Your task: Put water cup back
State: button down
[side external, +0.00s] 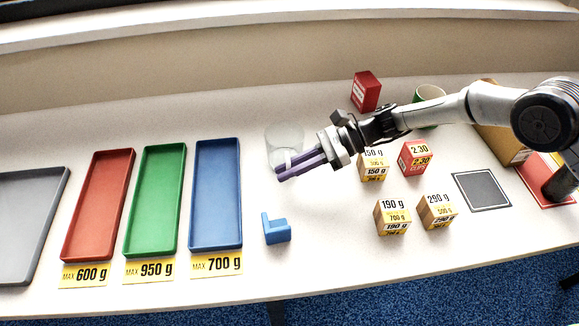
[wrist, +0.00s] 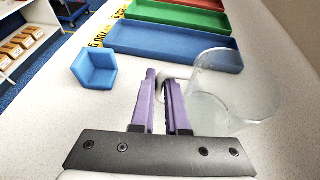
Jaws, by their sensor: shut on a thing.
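The water cup (side external: 285,137) is a clear, see-through cup right of the blue tray in the side external view. In the wrist view the cup (wrist: 240,90) is large at the right, beside my purple fingers. My gripper (side external: 286,170) comes in from the right, its fingers at the near side of the cup. In the wrist view my gripper (wrist: 165,82) is shut on the cup's handle, a pale piece between the fingertips. The cup looks roughly upright. I cannot tell whether its base touches the table.
Red (side external: 98,205), green (side external: 155,200) and blue (side external: 216,195) trays with weight labels stand left, beside a grey tray (side external: 28,225). A blue corner block (side external: 276,230) lies in front of my gripper. Several labelled boxes (side external: 392,217) and a dark square mat (side external: 481,191) are right.

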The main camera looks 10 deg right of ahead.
jog(key=c, duration=0.9)
grip_release()
jog(key=shift+d+r, duration=0.15)
jog(key=shift+d, duration=0.05)
jog(key=v, duration=1.1)
jog(key=shift+d+r, duration=0.1)
jog(key=shift+d, duration=0.2)
